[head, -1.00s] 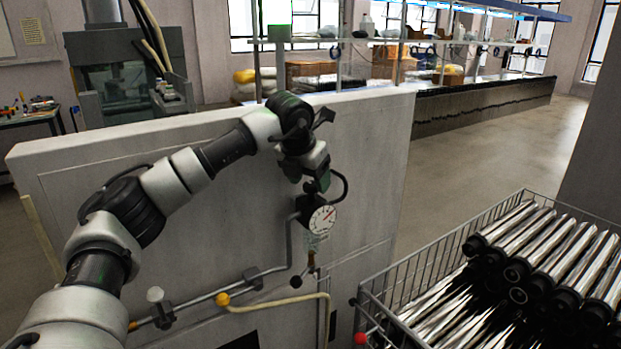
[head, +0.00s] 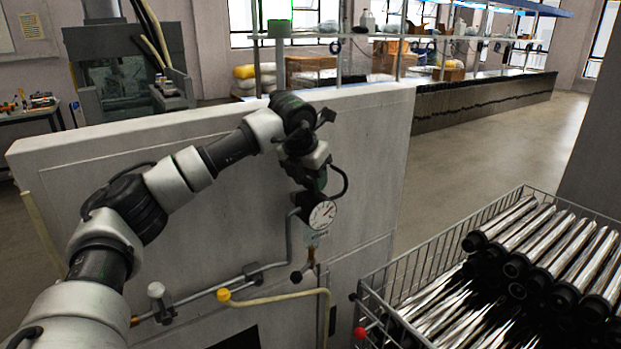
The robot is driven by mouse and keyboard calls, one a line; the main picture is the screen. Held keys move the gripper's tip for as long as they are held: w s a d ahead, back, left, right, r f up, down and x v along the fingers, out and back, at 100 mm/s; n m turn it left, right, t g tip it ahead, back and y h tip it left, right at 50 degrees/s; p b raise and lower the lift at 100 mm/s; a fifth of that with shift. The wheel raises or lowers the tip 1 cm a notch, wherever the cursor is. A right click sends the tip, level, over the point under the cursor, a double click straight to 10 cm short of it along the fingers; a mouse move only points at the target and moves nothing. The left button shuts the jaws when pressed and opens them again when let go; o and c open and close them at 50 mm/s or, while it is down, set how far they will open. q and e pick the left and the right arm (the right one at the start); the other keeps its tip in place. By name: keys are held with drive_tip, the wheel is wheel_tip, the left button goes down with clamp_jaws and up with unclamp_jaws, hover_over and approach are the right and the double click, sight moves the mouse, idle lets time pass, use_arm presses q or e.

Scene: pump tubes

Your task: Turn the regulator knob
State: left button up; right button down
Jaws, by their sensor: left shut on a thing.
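The regulator is on the front of a pale grey panel (head: 130,205). Its round white gauge (head: 322,215) with a red needle faces me. My left arm reaches in from the left, and my left gripper (head: 309,188) points down just above the gauge. It is shut on the regulator knob, which the gripper and wrist mostly hide. I cannot tell the knob's angle. A grey pipe (head: 290,240) runs down from the regulator, and a small dark knob (head: 296,276) is below the gauge. My right gripper is not in view.
A wire basket (head: 440,247) with several shiny tubes (head: 540,250) stands close at the lower right. A yellow-ended valve (head: 224,295), a pale hose (head: 280,299) and a red knob (head: 360,333) are low in front. Floor (head: 490,150) behind the basket is clear.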

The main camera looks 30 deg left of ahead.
use_arm(q)
drive_tip(key=n+y+b, duration=0.1)
drive_tip(key=n, duration=0.1)
drive_tip(key=shift+n, duration=0.4)
drive_tip(key=shift+n+y, duration=0.6)
drive_tip(key=shift+n, duration=0.8)
drive_tip(key=o, duration=0.9)
drive_tip(key=shift+w+g, duration=0.1)
drive_tip(key=shift+g, duration=0.2)
drive_tip(key=b+v, duration=0.2)
drive_tip(key=v, duration=0.9)
drive_tip(key=shift+d+f, duration=0.15)
